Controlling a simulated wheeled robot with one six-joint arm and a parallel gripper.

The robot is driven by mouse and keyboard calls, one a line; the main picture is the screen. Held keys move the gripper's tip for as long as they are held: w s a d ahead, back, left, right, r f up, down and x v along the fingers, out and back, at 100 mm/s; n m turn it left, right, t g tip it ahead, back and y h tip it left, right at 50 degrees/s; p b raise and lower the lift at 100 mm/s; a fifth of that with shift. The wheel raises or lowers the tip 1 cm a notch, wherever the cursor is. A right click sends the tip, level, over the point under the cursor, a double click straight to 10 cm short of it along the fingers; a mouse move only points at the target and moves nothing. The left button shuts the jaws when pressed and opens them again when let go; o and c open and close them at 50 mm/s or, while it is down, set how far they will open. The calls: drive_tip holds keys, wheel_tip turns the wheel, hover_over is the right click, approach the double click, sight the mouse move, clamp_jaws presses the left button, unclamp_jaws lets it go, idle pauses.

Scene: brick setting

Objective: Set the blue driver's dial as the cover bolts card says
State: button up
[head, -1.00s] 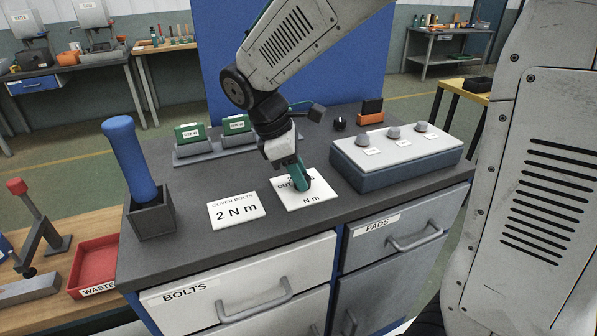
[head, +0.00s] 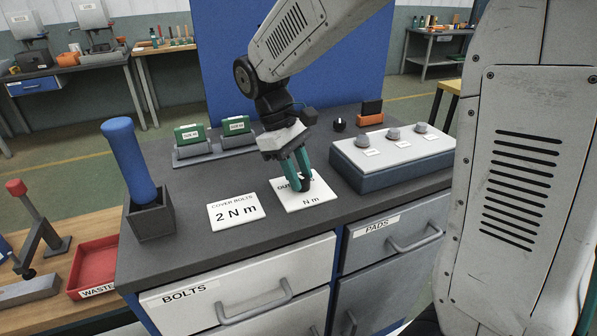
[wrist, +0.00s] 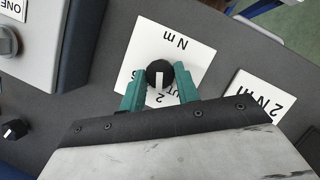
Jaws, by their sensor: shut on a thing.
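The blue driver (head: 131,158) stands upright, slightly tilted, in a dark square holder at the left of the bench. The cover bolts card (head: 236,211) lies flat and reads "2 N m". Right of it is a white plate (head: 310,203) marked "N m", with its other print partly hidden. A black dial (wrist: 159,73) with a white pointer mark sits on this plate. My gripper (head: 304,182) is shut on the dial, its teal fingers on either side. In the wrist view the pointer is toward the bottom, by a partly covered "2".
A grey box with several knobs (head: 391,152) is right of the plate. Green-labelled cases (head: 190,133) stand in a rack behind. A small black knob (head: 339,124) and an orange block (head: 370,119) are at the back. A red waste tray (head: 97,266) is at lower left.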

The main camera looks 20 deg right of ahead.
idle(0.3)
drive_tip(key=o, duration=1)
drive_tip(key=shift+c, duration=0.2)
drive_tip(key=v, duration=0.7)
drive_tip(key=shift+r, duration=0.4)
drive_tip(key=shift+w+a, duration=0.1)
